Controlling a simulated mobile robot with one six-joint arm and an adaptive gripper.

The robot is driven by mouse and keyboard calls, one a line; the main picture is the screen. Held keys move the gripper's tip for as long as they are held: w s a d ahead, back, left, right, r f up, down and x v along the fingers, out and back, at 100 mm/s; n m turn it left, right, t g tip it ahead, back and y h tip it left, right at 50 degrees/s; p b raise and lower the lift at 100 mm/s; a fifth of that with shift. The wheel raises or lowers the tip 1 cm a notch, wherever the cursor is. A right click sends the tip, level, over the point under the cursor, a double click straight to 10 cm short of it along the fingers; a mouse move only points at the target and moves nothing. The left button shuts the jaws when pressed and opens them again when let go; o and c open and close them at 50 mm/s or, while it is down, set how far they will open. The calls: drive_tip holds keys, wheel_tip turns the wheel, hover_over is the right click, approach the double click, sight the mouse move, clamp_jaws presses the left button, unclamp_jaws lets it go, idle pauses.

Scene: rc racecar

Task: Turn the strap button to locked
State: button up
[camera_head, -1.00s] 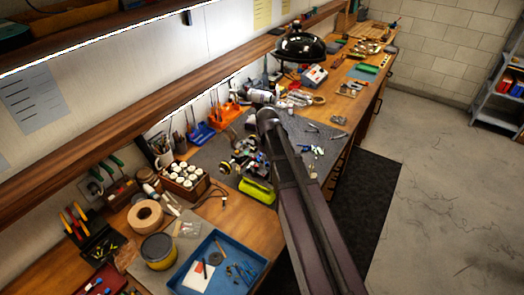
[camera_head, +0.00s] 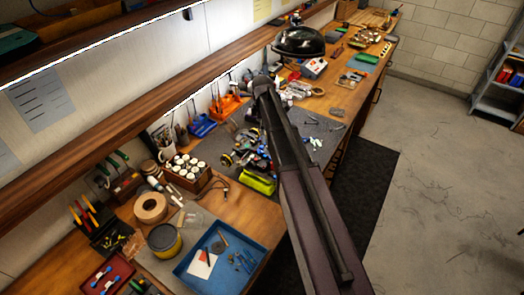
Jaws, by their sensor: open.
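The racecar (camera_head: 258,183) appears as a small, cluttered shape with a yellow-green part on the grey mat, left of my arm. Its strap button is too small to make out, so I cannot tell its setting. My dark arm (camera_head: 305,185) rises from the lower right and crosses in front of the bench, its far end above the mat beyond the car. I cannot make out my gripper; the arm's end and the clutter hide any fingers.
The long wooden bench holds a blue tray (camera_head: 181,271), a tape roll (camera_head: 138,209), a yellow tin (camera_head: 165,241) and a box of white-capped bottles (camera_head: 199,185). A black domed lamp (camera_head: 299,40) stands farther back. A shelf (camera_head: 130,115) runs above the bench. The floor (camera_head: 440,190) at right is clear.

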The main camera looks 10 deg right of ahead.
sight(262, 151)
drive_tip(key=shift+f, duration=0.1)
wheel_tip(262, 151, down, 14)
drive_tip(key=b, duration=1.3)
drive_tip(key=shift+r+b, duration=0.25)
drive_tip(key=shift+b, duration=0.1)
clamp_jaws()
